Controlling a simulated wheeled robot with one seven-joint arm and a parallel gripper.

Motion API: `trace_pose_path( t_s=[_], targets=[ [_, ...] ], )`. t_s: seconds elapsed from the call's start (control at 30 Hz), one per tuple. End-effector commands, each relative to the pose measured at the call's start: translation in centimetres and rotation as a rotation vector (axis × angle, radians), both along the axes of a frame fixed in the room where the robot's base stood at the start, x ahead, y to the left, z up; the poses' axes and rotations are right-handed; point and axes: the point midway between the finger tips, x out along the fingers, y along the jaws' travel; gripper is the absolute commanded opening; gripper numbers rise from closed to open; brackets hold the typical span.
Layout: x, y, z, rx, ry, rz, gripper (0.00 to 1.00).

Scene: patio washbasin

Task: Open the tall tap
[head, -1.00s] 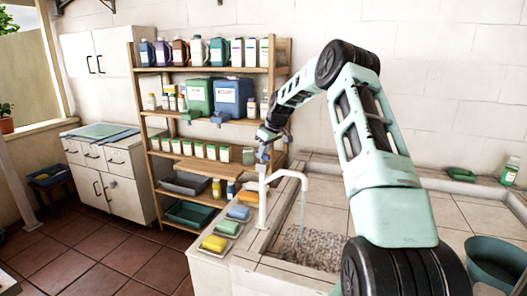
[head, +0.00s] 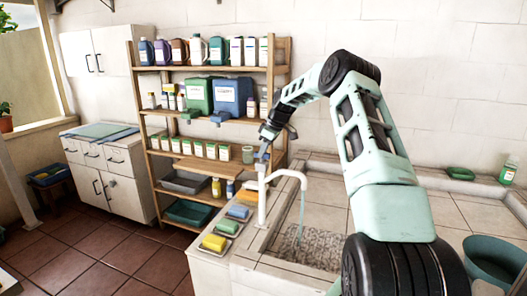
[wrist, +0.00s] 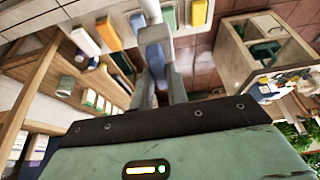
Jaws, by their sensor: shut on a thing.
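The tall tap (head: 263,205) is white and stands at the left edge of the stone basin. Its spout curves to the right, and a thin stream of water falls from it into the pebbled basin (head: 300,252). A blue lever (wrist: 154,57) is at the top of the tap. My gripper (head: 263,158) is above the tap body. In the wrist view, my gripper (wrist: 157,80) has its two grey fingers on either side of the blue lever and is shut on it. The fingers partly hide the lever.
Several sponges in dishes, including a yellow sponge (head: 214,242), lie on the ledge left of the tap. A wooden shelf (head: 205,122) with bottles and boxes stands close behind my gripper. A teal tub (head: 495,262) is at the lower right.

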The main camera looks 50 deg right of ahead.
Motion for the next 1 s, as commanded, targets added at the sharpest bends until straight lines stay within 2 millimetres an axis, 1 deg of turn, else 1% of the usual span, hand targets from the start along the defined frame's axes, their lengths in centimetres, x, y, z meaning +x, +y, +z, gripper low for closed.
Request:
trace_pose_path(
  t_s=[0.1,0.13,0.17,0.2,0.47,0.57,0.63,0.77,1.0],
  targets=[
    [0.0,0.0,0.1,-0.002,-0.001,0.001,0.0],
    [0.0,0.0,0.1,-0.002,-0.001,0.001,0.24],
    [0.0,0.0,0.1,-0.002,-0.001,0.001,0.32],
    [0.0,0.0,0.0,-0.002,-0.001,0.0,0.37],
    [0.0,0.0,0.1,-0.001,0.0,0.0,0.37],
    [-0.2,-0.1,0.5,-0.002,-0.001,-0.001,0.37],
    [-0.4,-0.3,1.1,-0.004,-0.003,-0.002,0.37],
    [-1.3,-0.7,3.2,-0.004,-0.004,-0.002,0.37],
    [-3.3,-1.5,8.5,-0.005,-0.004,-0.003,0.37]
  ],
)
